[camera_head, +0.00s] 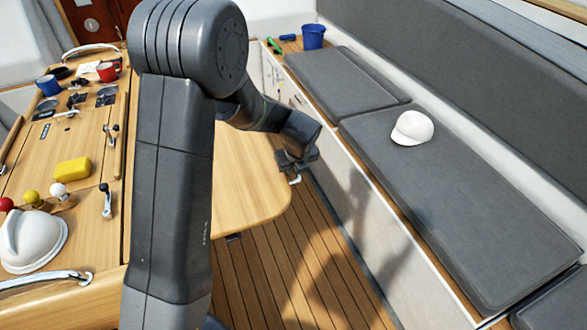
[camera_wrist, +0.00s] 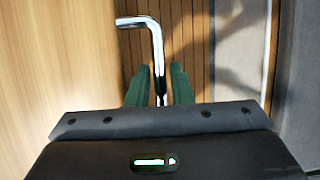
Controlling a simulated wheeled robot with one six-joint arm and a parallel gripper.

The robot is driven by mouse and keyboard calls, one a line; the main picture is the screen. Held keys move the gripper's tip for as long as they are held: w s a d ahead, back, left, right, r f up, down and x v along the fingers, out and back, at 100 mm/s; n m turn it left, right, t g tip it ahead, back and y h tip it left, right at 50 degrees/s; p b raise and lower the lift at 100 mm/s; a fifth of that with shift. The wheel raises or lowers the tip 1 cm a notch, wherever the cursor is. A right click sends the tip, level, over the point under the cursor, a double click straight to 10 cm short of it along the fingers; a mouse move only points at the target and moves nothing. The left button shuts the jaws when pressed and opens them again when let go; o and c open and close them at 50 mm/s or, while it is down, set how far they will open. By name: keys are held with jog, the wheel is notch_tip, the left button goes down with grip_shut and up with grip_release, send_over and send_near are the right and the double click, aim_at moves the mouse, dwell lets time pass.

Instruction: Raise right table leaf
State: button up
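The wooden right table leaf (camera_head: 250,175) extends from the right side of the cockpit table and looks broad and close to level; my arm hides its hinge side. A bent chrome handle (camera_head: 295,180) sits at its outer edge. My gripper (camera_head: 297,160) is at that edge, over the handle. In the wrist view the handle (camera_wrist: 158,45) runs between the two green fingers of my gripper (camera_wrist: 160,85), which are close on both sides of it. The contact lower down is hidden. The leaf's wood also fills the left of the wrist view (camera_wrist: 60,60).
The table's fixed part (camera_head: 45,150) carries a yellow sponge (camera_head: 72,168), mugs, levers and a white dome (camera_head: 32,242). A grey cushioned bench (camera_head: 460,190) with a white cap (camera_head: 412,128) runs along the right. A strip of slatted floor (camera_head: 320,250) is clear between.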

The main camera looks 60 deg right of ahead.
jog(key=b+v, duration=0.1)
jog(key=v, duration=1.1)
jog(key=shift+r+b, duration=0.3)
jog(key=shift+s+a, duration=0.1)
jog(key=p+x, duration=0.2)
jog(key=x, duration=1.1)
jog(key=shift+f, duration=0.35)
